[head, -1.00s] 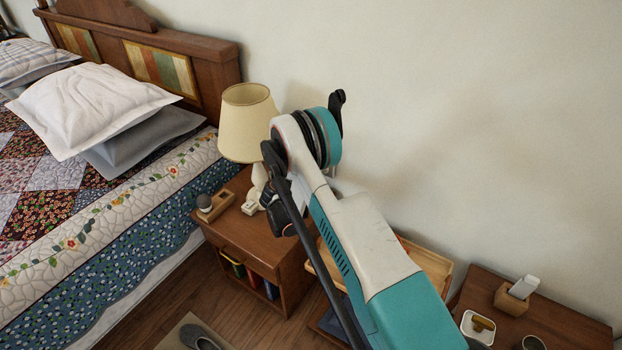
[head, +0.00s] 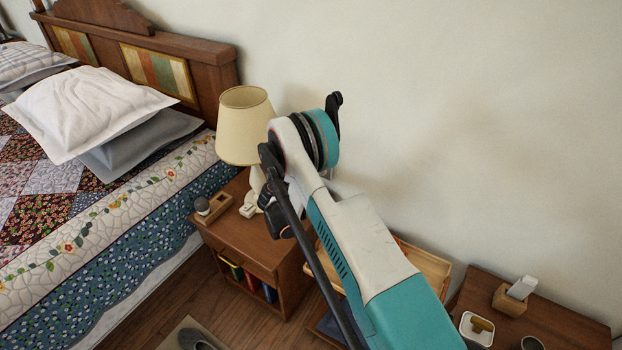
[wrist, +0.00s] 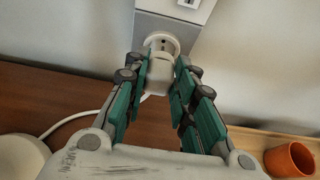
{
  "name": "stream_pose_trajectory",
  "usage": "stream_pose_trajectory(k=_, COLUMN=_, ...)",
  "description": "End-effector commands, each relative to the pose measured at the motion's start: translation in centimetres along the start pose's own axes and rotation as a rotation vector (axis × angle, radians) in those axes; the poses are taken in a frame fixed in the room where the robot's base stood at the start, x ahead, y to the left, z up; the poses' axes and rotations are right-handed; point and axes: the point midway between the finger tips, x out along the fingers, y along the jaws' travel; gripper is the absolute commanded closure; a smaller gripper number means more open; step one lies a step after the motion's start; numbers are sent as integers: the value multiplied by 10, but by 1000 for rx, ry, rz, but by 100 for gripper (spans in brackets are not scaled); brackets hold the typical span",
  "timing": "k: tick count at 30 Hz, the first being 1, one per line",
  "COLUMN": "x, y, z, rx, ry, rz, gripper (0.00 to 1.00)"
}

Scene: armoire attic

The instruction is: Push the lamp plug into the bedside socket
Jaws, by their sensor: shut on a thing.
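The lamp (head: 242,125) with a cream shade stands on the wooden nightstand (head: 245,245) beside the bed. In the wrist view my gripper (wrist: 162,68) is shut on the white lamp plug (wrist: 160,78), with teal finger pads on both sides. The plug is in front of the round white socket (wrist: 164,41) on a grey panel, overlapping its lower part. I cannot tell whether the plug touches the socket. A white cord (wrist: 75,119) runs along the left. In the head view my arm hides the plug and socket.
A small wooden holder (head: 217,209) sits on the nightstand's left side. In the wrist view an orange cup (wrist: 290,160) stands in a wooden tray (wrist: 245,140) at the lower right. A second wooden table (head: 565,325) stands at the right. The wall is close behind.

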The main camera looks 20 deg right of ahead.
Motion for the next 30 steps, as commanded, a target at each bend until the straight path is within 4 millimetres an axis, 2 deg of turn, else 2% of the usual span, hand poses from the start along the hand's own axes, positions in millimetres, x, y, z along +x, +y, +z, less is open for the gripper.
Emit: stream_pose_trajectory(k=30, x=10, y=0, z=4, rx=0, ry=0, rz=0, gripper=100)
